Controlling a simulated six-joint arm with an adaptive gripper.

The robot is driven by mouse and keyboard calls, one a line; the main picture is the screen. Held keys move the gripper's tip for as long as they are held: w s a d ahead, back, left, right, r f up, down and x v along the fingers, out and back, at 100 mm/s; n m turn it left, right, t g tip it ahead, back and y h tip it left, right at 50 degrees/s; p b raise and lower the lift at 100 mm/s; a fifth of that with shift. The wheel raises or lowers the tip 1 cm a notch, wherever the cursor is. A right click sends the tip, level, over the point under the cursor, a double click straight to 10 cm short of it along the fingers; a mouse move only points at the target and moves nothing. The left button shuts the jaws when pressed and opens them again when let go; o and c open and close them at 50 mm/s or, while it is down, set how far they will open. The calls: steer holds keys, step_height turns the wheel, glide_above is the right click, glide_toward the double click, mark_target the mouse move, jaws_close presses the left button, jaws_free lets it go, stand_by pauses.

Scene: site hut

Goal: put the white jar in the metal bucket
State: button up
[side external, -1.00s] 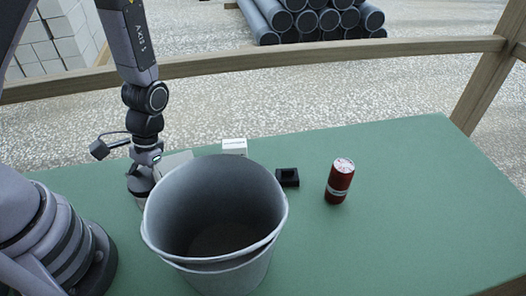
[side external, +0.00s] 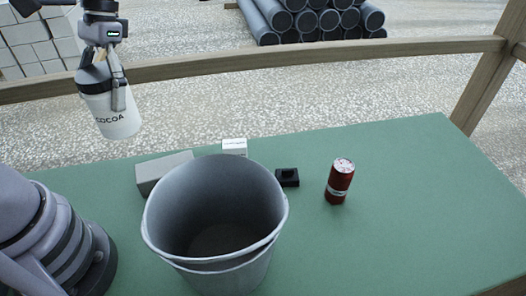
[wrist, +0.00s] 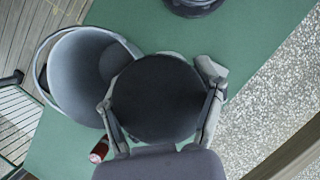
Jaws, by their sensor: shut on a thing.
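The white jar (side external: 113,117) has a dark lid (wrist: 157,97) and the word COCOA on its side. My gripper (side external: 104,92) is shut on the jar near its lid and holds it, slightly tilted, well above the table's far left part. In the wrist view, the lid fills the space between the two fingers and hides the rest of the jar. The metal bucket (side external: 264,262) stands upright on the green table, to the right of and lower than the jar in the side view. Its visible inside looks empty. It also shows in the wrist view (wrist: 62,75).
A grey block (side external: 160,170) lies behind the bucket's left side. A small white box (side external: 235,147), a black holder (side external: 288,178) and a red can (side external: 339,182) stand behind and right of it. The green table (side external: 420,200) is clear at right. A wooden rail (side external: 300,62) runs behind.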

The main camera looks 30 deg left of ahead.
steer(key=s+d+m+y, duration=0.2)
steer(key=d+m+y, duration=0.1)
steer(key=d+m, duration=0.8)
steer(key=shift+w+d+f+n+t, duration=0.15)
steer(key=shift+d+f+n, duration=0.2)
steer(key=shift+f, duration=4.4)
steer(key=shift+w+d+f+n+t, duration=0.1)
steer(key=shift+d+f+n, duration=0.25)
steer(key=shift+f, duration=4.35)
steer(key=shift+w+d+f+n+t, duration=0.15)
steer(key=shift+d+f+n, duration=0.2)
steer(key=shift+f, duration=4.4)
steer(key=shift+s+f, duration=0.1)
steer(key=shift+f, duration=0.05)
steer(key=o, duration=1.2)
